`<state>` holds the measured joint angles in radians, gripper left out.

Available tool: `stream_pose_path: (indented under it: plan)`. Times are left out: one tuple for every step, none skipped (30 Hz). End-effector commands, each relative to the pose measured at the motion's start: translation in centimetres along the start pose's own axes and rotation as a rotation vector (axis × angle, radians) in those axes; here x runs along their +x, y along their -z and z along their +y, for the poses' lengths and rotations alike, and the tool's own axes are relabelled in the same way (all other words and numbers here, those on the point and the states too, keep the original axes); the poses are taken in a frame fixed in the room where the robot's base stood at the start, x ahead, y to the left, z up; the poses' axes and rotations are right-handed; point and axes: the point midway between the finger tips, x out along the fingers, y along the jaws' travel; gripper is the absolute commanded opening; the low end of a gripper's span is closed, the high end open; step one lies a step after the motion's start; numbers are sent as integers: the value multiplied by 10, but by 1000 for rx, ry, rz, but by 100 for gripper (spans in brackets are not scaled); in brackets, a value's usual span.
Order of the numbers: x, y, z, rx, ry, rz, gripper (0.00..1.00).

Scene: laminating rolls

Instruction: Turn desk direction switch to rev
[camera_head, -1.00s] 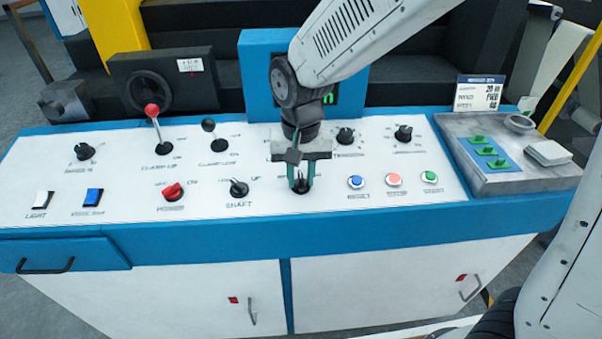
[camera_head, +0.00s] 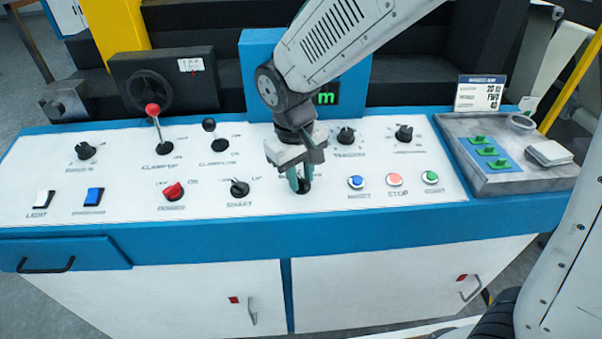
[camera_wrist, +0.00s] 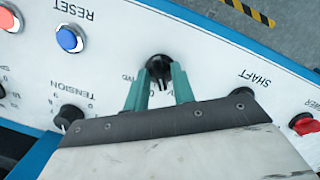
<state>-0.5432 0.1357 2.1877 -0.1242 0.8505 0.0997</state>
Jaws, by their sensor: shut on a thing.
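The direction switch is a black rotary knob (camera_head: 303,186) on the white sloped desk panel, between the shaft knob (camera_head: 239,187) and the blue reset button (camera_head: 356,182). My gripper (camera_head: 299,184) points down at this knob. In the wrist view the knob (camera_wrist: 159,67) sits between the two green fingertips (camera_wrist: 159,82), which are shut on it. Its label is mostly hidden by my fingers, with only a few letters showing, so I cannot read which position it points to.
The tension knob (camera_head: 346,137) stands behind and to the right. The stop (camera_head: 395,180) and green (camera_head: 431,177) buttons are further right. A red power knob (camera_head: 173,191) and a red-topped lever (camera_head: 153,111) are to the left. A grey tray (camera_head: 540,177) stands at the right end.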

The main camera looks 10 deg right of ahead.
Motion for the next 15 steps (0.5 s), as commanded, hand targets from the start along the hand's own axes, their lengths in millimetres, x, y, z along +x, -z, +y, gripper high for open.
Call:
stream_pose_path:
  plan:
    - [0,0,0,-33,-7,-1,2]
    - [0,0,0,-51,-10,-1,2]
    - [0,0,0,-76,-14,-1,2]
    - [0,0,0,-92,-17,-1,2]
    - [0,0,0,-109,-20,-1,2]
    - [0,0,0,-128,-24,-1,2]
    - [0,0,0,-142,-26,-1,2]
    - [0,0,0,-155,-28,-1,2]
    - [0,0,0,-169,-31,-1,2]
    - [0,0,0,-179,-32,-1,2]
    - [0,0,0,-188,-34,-1,2]
    - [0,0,0,-198,-36,-1,2]
    - [0,0,0,-204,-37,-1,2]
    - [0,0,0,-209,-38,-1,2]
    - [0,0,0,-216,-39,-1,2]
